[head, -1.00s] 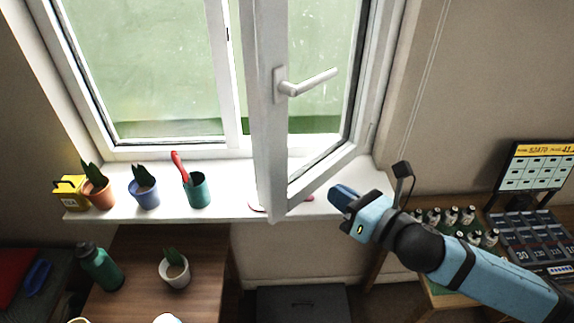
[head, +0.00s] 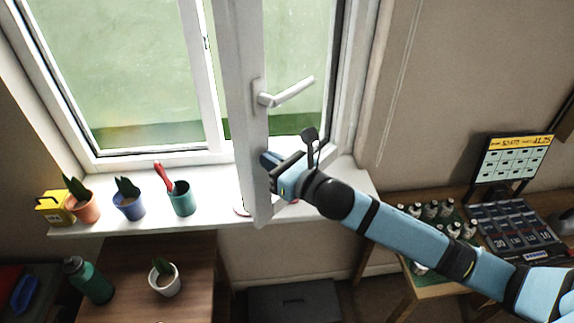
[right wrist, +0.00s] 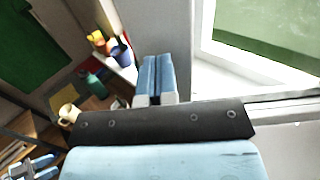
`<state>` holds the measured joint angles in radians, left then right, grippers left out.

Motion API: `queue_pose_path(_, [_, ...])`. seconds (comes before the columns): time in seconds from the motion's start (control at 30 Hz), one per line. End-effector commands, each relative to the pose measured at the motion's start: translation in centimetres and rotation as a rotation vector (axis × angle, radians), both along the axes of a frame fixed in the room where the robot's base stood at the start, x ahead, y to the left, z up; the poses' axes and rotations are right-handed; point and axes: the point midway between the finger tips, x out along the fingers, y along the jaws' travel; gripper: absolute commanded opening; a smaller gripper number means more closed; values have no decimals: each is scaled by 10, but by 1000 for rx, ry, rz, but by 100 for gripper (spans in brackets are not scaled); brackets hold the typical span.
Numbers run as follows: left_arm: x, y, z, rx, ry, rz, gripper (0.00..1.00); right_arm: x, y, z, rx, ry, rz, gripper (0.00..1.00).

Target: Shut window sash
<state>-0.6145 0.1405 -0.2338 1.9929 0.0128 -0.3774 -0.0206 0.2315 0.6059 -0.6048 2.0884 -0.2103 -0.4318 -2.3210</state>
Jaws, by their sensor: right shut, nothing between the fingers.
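The white window sash (head: 238,70) stands open, swung into the room over the sill. Its lever handle (head: 287,92) sticks out to the right. My right gripper (head: 267,160) is shut and empty, at the lower part of the sash below the handle, on its right side. The fingertips overlap the sash edge in the head view; I cannot tell if they touch it. In the right wrist view the shut fingers (right wrist: 155,77) point at a pale upright surface. A light blue part at that view's lower left may be my left gripper; its state is unclear.
The sill (head: 100,217) holds a yellow box (head: 53,207), an orange pot (head: 84,208), a blue pot (head: 129,206) and a teal cup (head: 181,199) left of the sash. A wooden table (head: 205,275) stands below. At right are small bottles and a display stand (head: 515,158).

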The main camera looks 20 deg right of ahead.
Motion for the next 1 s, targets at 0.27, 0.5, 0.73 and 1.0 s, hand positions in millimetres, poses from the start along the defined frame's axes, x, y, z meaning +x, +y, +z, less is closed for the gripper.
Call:
queue_pose_path(0.27, [0, 0, 2, 0, -1, 1, 43, 8, 4, -1, 0, 1, 1, 0])
queue_pose_path(0.5, [0, 0, 2, -1, -1, 1, 43, 8, 4, -1, 0, 1, -1, 0])
queue_pose_path(0.73, [0, 0, 1, -1, -1, 1, 43, 25, 15, 0, 2, 0, -45, 0])
queue_pose_path(1.0, [0, -1, -3, -2, 0, 0, 43, 92, 44, 1, 4, -1, -212, 0])
